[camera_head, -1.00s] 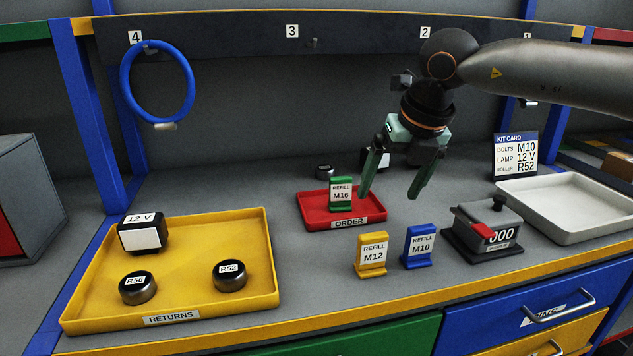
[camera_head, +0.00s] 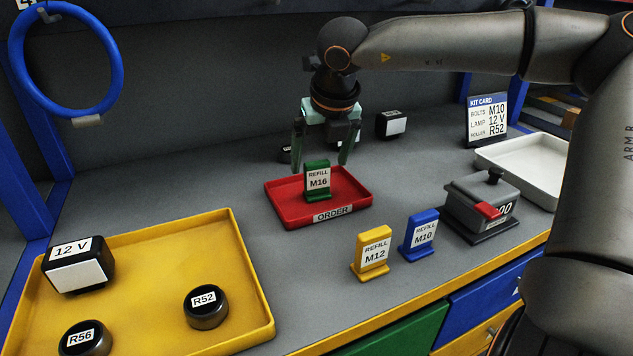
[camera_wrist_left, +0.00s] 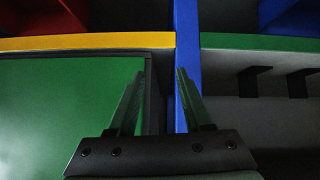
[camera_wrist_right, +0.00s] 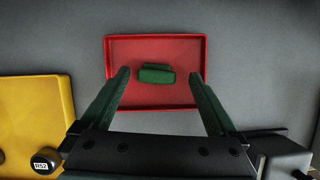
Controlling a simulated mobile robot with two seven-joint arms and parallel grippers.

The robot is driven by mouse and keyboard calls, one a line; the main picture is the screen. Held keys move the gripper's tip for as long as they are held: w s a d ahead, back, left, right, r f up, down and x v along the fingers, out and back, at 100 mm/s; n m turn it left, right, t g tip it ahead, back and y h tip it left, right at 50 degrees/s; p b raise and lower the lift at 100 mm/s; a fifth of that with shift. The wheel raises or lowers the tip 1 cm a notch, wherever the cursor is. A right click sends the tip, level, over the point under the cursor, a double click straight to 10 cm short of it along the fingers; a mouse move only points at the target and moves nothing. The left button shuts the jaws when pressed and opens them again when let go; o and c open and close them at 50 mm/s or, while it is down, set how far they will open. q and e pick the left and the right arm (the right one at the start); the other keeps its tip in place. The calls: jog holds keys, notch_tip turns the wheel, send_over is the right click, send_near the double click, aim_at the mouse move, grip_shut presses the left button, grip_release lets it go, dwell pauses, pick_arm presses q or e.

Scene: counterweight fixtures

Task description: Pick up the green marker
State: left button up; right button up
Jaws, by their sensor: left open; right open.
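The green marker (camera_head: 317,181), labelled REFILL M16, stands upright in the red ORDER tray (camera_head: 357,205). In the right wrist view the marker (camera_wrist_right: 156,74) is seen from above inside the red tray (camera_wrist_right: 160,42), ahead of and between the fingers. My right gripper (camera_head: 321,162) is open and empty. It hangs above the back of the tray, with its fingers on either side of the marker in the head view and not touching it. My left gripper (camera_wrist_left: 158,82) shows only in its own wrist view, open and empty, facing the bench front.
A yellow M12 marker (camera_head: 371,254) and a blue M10 marker (camera_head: 419,236) stand in front of the tray. A grey counter device (camera_head: 482,203) is to the right. The yellow RETURNS tray (camera_head: 252,275) is at left. A dark box (camera_head: 391,124) stands behind.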

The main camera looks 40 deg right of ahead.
aim_at(315, 176)
jog(key=shift+a+x, duration=0.2)
jog(key=shift+x, duration=2.5)
jog(key=shift+c, duration=0.3)
jog(key=c, duration=1.4)
